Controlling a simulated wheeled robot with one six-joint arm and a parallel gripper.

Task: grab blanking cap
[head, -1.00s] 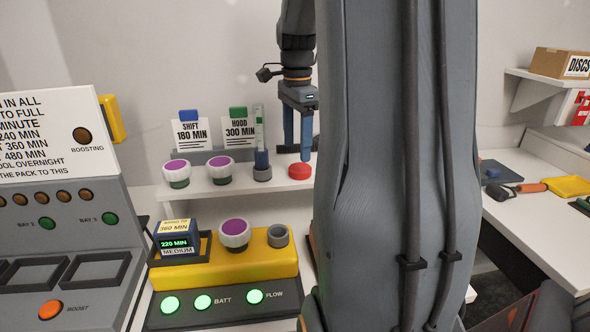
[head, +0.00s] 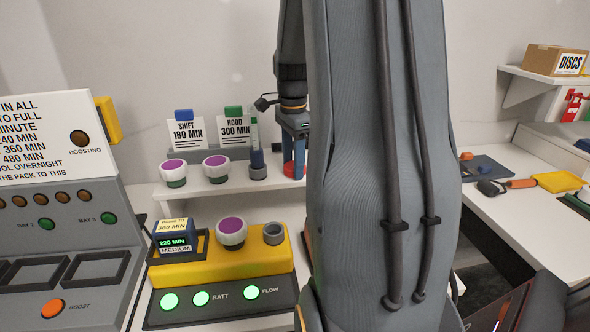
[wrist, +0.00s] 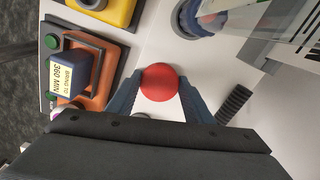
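The blanking cap seems to be the round red cap (head: 289,171) on the white shelf, partly hidden behind my gripper's fingers in the head view. In the wrist view the red cap (wrist: 159,82) lies between the two blue fingertips. My gripper (head: 295,160) points down over it, and it also shows in the wrist view (wrist: 160,88). The fingers stand apart, one on each side of the cap and very close to it. They look open; firm contact is not visible.
A grey holder with a tube (head: 257,165) stands just left of the cap, with white and purple knobs (head: 216,166) farther left. Below is a yellow unit (head: 218,262) with a grey socket (head: 273,234). My arm hides the shelf to the right.

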